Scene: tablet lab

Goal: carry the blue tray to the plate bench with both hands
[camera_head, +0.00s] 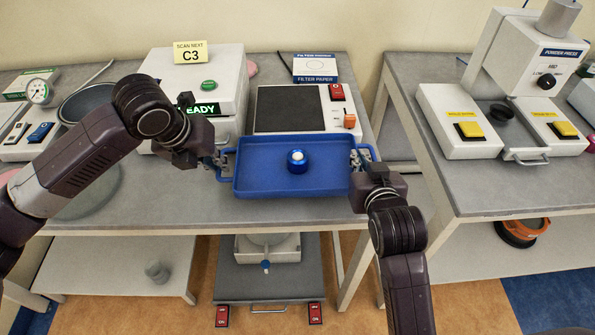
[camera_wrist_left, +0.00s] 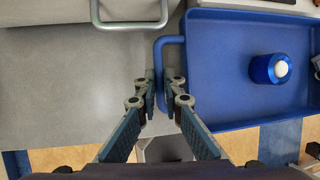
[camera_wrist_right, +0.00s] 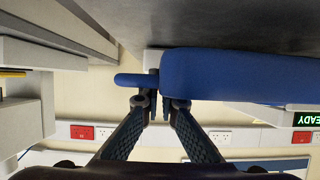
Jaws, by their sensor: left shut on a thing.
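The blue tray (camera_head: 260,182) is level over the middle bench, with a side handle at each end. I cannot tell whether it touches the bench top. A blue, white-topped round object (camera_head: 297,160) stands in it, also seen in the left wrist view (camera_wrist_left: 268,69). My left gripper (camera_head: 217,163) is shut on the tray's left handle (camera_wrist_left: 161,55), its fingers on either side of the bar. My right gripper (camera_head: 361,161) is at the right handle (camera_wrist_right: 135,80). Its fingertips are close together there, but their hold on the bar is unclear. The plate bench is not clearly identifiable.
Behind the tray stand a white device with a dark plate (camera_head: 290,108) and a green-lit READY unit (camera_head: 200,80). A low cart (camera_head: 268,270) is below.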

